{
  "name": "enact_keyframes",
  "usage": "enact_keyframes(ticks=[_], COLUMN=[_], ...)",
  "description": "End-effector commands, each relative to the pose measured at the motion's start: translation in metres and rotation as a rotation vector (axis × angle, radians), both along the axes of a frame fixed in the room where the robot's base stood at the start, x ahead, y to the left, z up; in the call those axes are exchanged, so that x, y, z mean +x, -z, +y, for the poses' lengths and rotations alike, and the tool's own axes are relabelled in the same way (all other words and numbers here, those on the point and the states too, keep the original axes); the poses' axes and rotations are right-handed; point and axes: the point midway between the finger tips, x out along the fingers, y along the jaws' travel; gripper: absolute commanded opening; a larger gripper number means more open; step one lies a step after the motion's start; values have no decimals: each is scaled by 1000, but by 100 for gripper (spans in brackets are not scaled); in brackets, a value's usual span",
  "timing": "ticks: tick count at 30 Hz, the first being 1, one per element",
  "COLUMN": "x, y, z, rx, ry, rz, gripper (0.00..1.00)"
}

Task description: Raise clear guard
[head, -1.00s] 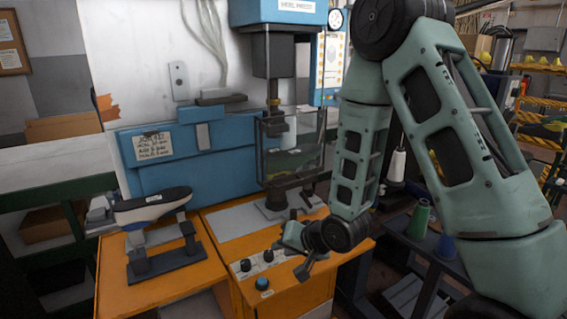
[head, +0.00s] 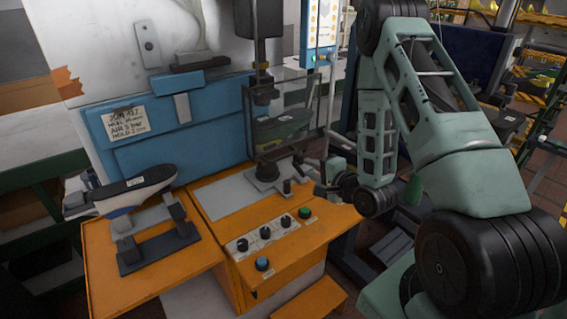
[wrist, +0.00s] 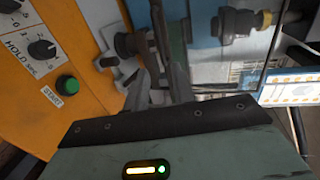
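The clear guard (head: 300,98) is a see-through panel at the front of the blue press. It is down, around the space below the press ram. In the wrist view it shows as a pale, glassy area (wrist: 225,72) right of the fingers. My gripper (head: 318,178) is low, by the guard's lower right side; its fingers are partly hard to make out in the head view. In the wrist view my gripper (wrist: 160,82) has its two fingers apart, with a dark bar (wrist: 162,35) in line with the gap. I cannot tell whether they touch it.
The orange control panel has black knobs (head: 265,233) and a green START button (head: 305,212) close by my gripper. A shoe last (head: 135,188) rests on a stand at the left. A blue box front (head: 170,140) with a paper note is behind.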

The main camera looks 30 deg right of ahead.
Motion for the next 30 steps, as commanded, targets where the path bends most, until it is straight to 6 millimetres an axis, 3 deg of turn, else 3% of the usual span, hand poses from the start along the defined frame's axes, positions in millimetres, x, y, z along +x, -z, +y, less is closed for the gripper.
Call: enact_keyframes(ticks=[1, 19, 30], x=[3, 22, 97], y=[7, 11, 18], z=[0, 2, 5], rx=[-3, -2, 0], ry=[-3, 2, 0], rz=[-3, -3, 1], gripper=[25, 25, 25])
